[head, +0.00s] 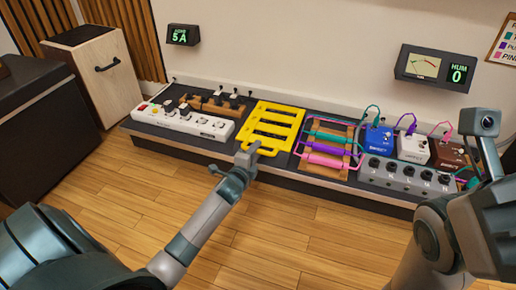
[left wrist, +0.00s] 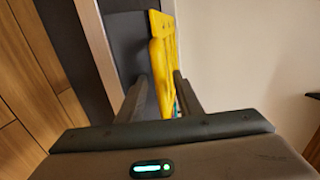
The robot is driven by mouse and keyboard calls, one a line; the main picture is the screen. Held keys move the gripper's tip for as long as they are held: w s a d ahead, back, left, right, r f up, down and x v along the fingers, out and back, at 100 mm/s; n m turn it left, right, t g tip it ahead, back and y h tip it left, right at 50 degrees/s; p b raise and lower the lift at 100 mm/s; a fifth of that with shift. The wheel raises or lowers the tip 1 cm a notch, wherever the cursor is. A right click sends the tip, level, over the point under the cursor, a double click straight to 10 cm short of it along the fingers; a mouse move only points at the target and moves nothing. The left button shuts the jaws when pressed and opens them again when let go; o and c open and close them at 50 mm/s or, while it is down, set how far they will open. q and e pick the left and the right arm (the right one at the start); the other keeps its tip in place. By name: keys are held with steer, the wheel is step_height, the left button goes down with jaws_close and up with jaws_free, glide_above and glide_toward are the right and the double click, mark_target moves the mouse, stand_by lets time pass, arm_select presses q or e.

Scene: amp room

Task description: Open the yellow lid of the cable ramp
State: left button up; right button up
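The yellow lid (head: 270,125) is a slotted panel on the dark floor-level platform, with a small tab at its near edge. It looks roughly flat in the head view. My left gripper (head: 250,151) is at this tab. In the left wrist view the yellow lid (left wrist: 164,55) lies between the two fingers of the left gripper (left wrist: 159,95), which stand apart, with a narrow dark gap beside the left finger. Contact is unclear. The channel under the lid is mostly hidden.
A white power strip (head: 182,121) lies left of the lid. A wooden rack (head: 327,142) with coloured cables stands close on its right, then a blue pedal (head: 375,139) and other pedals. A wall display (head: 183,35) hangs behind. The wooden floor in front is clear.

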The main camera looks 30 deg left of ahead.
arm_select(q)
steer(key=shift+w, duration=0.35)
jaws_close()
steer(key=shift+r, duration=0.1)
